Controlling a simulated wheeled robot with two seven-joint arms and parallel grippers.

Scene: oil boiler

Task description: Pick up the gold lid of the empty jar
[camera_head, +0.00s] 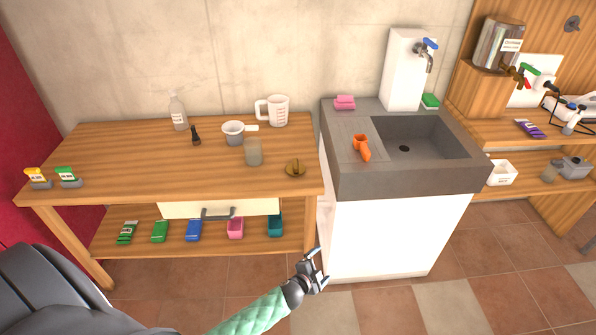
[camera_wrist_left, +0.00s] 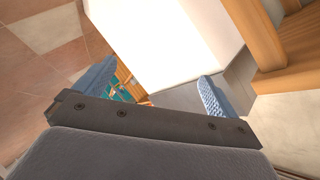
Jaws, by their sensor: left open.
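The gold lid (camera_head: 296,169) lies on the wooden table near its right front corner in the head view. The empty jar (camera_head: 253,152), a greyish glass, stands open to the left of the lid. My left gripper (camera_head: 317,266) is open and empty, below and in front of the table's right end, well apart from the lid. In the left wrist view the two blue fingers (camera_wrist_left: 155,95) are spread wide with nothing held between them. The lid and jar cannot be made out in that view. My right gripper is not in view.
The wooden table (camera_head: 110,150) also holds a bottle (camera_head: 178,112), a metal cup (camera_head: 233,132) and a measuring jug (camera_head: 275,110). A drawer (camera_head: 220,208) sits under its front edge. A sink cabinet (camera_head: 395,235) stands at the right, with an orange object (camera_head: 362,147) on top.

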